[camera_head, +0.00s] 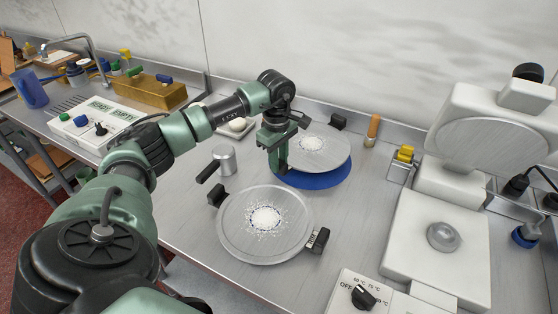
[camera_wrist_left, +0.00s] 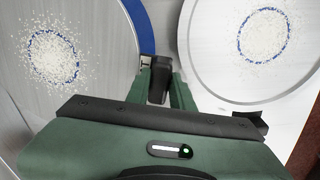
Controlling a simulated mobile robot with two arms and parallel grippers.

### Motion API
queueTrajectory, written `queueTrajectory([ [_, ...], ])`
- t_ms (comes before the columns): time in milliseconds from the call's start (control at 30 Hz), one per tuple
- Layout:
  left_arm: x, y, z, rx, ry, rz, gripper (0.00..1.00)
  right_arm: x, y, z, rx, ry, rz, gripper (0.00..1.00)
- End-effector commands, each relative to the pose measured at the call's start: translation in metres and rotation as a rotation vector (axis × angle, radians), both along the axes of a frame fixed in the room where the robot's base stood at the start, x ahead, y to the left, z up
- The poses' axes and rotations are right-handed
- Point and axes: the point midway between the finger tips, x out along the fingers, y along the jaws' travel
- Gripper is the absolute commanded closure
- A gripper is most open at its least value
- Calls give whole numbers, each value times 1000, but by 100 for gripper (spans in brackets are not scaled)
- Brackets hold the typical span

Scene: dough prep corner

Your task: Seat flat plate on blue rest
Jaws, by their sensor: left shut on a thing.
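A round flat metal plate (camera_head: 330,154) with a patch of white powder is at the back middle of the bench in the head view. My left gripper (camera_head: 280,163) is shut on this plate at its left side, where the jaws hide the grip. The blue rest (camera_head: 322,183) shows as a crescent under the plate's front edge. The plate looks shifted toward the back over it; the gap is hard to judge. In the left wrist view, the plate (camera_wrist_left: 95,95) is at left, the blue rest (camera_wrist_left: 141,20) shows along its edge, and my left gripper (camera_wrist_left: 160,82) is at centre. My right gripper is out of view.
A second powdered plate (camera_head: 235,235) with black handles lies close in front. A white press-like machine (camera_head: 435,240) fills the right. A wooden-handled tool (camera_head: 372,130) stands behind right.

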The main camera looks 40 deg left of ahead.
Motion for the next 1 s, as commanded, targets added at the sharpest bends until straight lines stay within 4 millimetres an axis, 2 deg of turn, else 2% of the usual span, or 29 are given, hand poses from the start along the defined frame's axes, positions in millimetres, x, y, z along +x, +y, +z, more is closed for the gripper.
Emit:
queueTrajectory([
  [1000,1,0,-19,-1,-6,1,100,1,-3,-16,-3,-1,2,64],
])
